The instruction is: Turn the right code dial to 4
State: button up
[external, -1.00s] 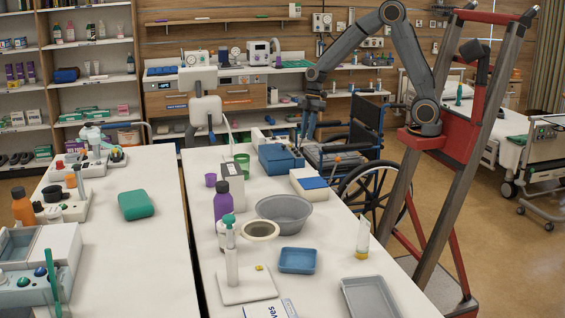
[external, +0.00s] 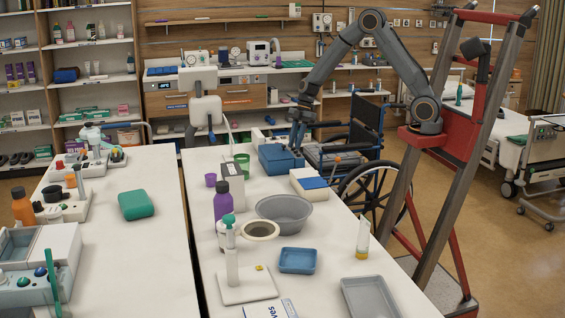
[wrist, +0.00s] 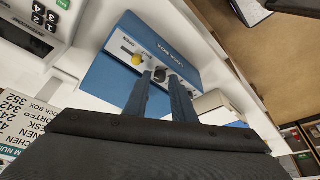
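The blue lock box (external: 276,158) stands at the far end of the near table; it shows upside down in the wrist view (wrist: 105,75), its pale front panel lettered "LOCK BOX". On that panel are a yellow knob (wrist: 137,59) and a dark round dial (wrist: 159,75). My gripper (external: 297,150) is at the box's right side in the external view. In the wrist view its two fingers (wrist: 163,78) are apart, with the dark dial at the tips between them. I cannot tell whether they touch it. The dial's number is not readable.
A white box with a blue top (external: 311,184) and a grey basin (external: 285,212) stand nearer on the same table. A wheelchair (external: 361,145) stands close on the right. A printed sign (wrist: 22,118) and a keypad device (wrist: 42,22) show left in the wrist view.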

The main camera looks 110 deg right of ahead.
jog(key=shift+w+f, duration=0.1)
jog(key=shift+f, duration=0.05)
jog(key=shift+c, duration=0.3)
grip_shut()
jog(key=shift+b, duration=0.3)
